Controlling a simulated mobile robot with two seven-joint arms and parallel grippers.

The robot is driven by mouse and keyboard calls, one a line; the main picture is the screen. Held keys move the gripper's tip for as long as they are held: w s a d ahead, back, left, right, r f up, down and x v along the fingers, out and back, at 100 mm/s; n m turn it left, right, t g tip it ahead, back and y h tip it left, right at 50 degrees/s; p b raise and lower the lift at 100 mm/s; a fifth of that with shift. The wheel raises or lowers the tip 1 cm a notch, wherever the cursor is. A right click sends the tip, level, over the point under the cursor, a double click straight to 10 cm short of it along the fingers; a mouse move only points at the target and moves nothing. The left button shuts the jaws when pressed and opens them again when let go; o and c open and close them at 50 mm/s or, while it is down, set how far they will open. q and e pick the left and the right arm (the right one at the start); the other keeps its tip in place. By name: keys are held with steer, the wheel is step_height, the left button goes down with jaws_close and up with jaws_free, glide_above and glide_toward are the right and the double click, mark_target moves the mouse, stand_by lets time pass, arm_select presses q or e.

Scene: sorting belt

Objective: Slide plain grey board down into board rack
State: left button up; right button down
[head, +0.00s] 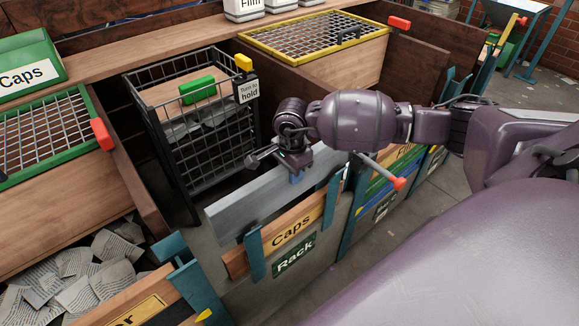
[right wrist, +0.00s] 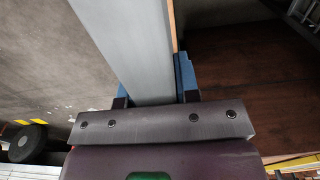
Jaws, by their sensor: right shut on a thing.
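The plain grey board (head: 245,208) is long and flat, held on edge just behind the wooden Caps board (head: 297,227). My right gripper (head: 296,176) is shut on the upper edge of the grey board. In the right wrist view the board (right wrist: 130,45) runs between its blue fingertips (right wrist: 153,97). The board rack (head: 318,258) has teal posts and a green "Rack" label. The board's left end sticks out past the left teal post. Its lower edge is hidden, so I cannot tell whether it sits in the slots. My left gripper is not in view.
A black wire cart (head: 190,165) holding a green item (head: 197,90) stands behind the board. More labelled boards (head: 385,195) stand in teal posts to the right. A red-tipped lever (head: 398,183) is close to my right arm. A paper-filled bin is at lower left.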

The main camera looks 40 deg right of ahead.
mark_target(291, 192)
step_height(291, 192, down, 5)
steer(key=shift+r+b, duration=0.2)
steer(key=shift+b, duration=0.9)
steer(key=shift+f+b, duration=0.8)
steer(key=shift+f, duration=0.95)
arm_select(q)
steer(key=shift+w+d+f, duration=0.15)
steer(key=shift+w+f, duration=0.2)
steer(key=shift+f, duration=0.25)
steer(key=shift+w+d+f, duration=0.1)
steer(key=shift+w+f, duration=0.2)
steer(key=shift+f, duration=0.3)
